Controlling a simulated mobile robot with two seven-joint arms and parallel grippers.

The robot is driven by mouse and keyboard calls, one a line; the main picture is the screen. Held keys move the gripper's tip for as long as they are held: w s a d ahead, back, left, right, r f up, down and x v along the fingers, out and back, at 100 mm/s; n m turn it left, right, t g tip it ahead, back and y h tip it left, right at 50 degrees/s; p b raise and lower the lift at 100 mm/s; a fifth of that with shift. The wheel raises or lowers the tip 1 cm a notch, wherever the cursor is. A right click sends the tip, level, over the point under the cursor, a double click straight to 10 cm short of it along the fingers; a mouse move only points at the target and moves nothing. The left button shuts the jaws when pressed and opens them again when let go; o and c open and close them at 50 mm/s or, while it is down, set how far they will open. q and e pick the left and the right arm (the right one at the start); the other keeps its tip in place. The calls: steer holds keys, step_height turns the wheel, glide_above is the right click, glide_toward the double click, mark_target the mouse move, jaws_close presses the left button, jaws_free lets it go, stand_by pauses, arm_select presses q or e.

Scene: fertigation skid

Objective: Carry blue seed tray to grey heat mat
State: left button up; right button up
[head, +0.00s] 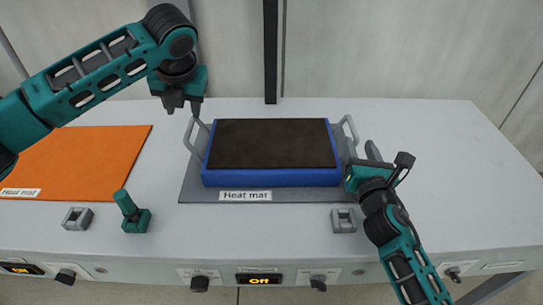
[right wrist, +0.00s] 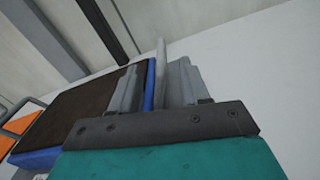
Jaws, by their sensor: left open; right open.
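The blue seed tray (head: 270,179), filled with dark soil, lies on the grey heat mat (head: 310,196), whose front label reads "Heat mat". The tray has a grey handle at its left (head: 188,138) and one at its right (head: 350,124). My left gripper (head: 181,106) is open, pointing down, just above and behind the left handle, apart from it. My right gripper (head: 366,156) is open at the tray's right end. In the right wrist view its fingers (right wrist: 156,88) stand on either side of the right handle (right wrist: 161,66); whether they touch it cannot be told.
An orange mat (head: 85,155) lies at the left of the white table (head: 440,150). Small grey blocks (head: 77,219) (head: 343,221) and a teal one with an upright handle (head: 134,213) stand near the front. The right side is clear.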

steer(key=s, duration=0.5)
steer(key=shift+s+d, duration=0.15)
steer(key=shift+s, duration=0.2)
